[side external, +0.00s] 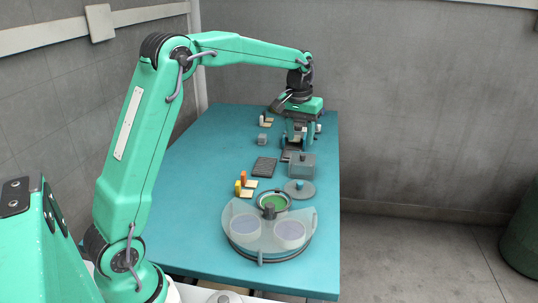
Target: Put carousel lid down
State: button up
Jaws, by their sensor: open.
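The carousel (268,254) is a round grey unit at the near end of the teal table. Pale round pads show on its left and right, and a green-floored round opening shows at its back. A flat grey round lid with a small teal knob (299,190) lies on the table just behind the carousel, to the right. My gripper (297,145) is open, pointing down at the far end of the table, well away from this lid and the carousel. Whether anything sits between its fingers is too small to tell.
A grey box with a knob (302,166) stands between my gripper and the round lid. A dark ribbed pad (264,167), a small grey block (262,139) and orange and yellow pieces (241,183) lie to the left. The table's left side (190,190) is clear.

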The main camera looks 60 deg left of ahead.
jog(key=s+d+r+m+t, duration=0.1)
jog(key=s+d+r, duration=0.15)
jog(key=s, duration=0.45)
jog(key=s+d+r+m+t, duration=0.1)
jog(key=s+d+r+m, duration=0.1)
jog(key=s+d, duration=0.35)
jog(key=s+d+r+m+t, duration=0.1)
jog(key=s+d+r, duration=0.1)
jog(key=s, duration=0.7)
jog(key=s+d+f+m+t, duration=0.1)
jog(key=s+f, duration=0.3)
jog(key=s, duration=0.3)
jog(key=shift+s+d, duration=0.2)
jog(key=shift+d, duration=0.05)
jog(key=shift+o, duration=0.7)
jog(key=shift+w, duration=0.1)
